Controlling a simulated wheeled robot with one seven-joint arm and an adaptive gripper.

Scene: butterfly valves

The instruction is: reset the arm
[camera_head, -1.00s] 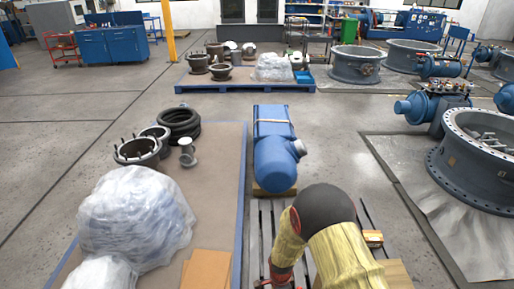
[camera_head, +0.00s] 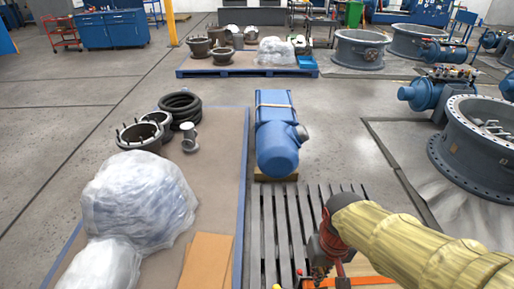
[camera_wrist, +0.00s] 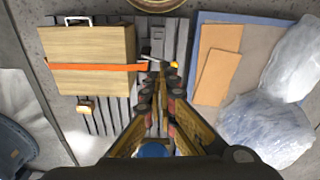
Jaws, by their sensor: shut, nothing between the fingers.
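My gripper (camera_head: 318,272) is low in the bottom centre of the head view, at the end of my yellow-sleeved arm, which comes in from the right. It is above the slatted pallet (camera_head: 271,235). In the wrist view my gripper (camera_wrist: 161,70) points down over the same slats, with its fingers together and nothing between them. A wooden box (camera_wrist: 90,50) with an orange band lies left of the fingers in that view. Whether the fingers touch anything below cannot be told.
A blue actuator (camera_head: 276,145) lies beyond the pallet. Left are plastic-wrapped goods (camera_head: 140,205) and cardboard sheets (camera_head: 207,262) on a low platform. A large flanged valve ring (camera_head: 480,165) stands at right. The grey floor (camera_head: 340,135) between is open.

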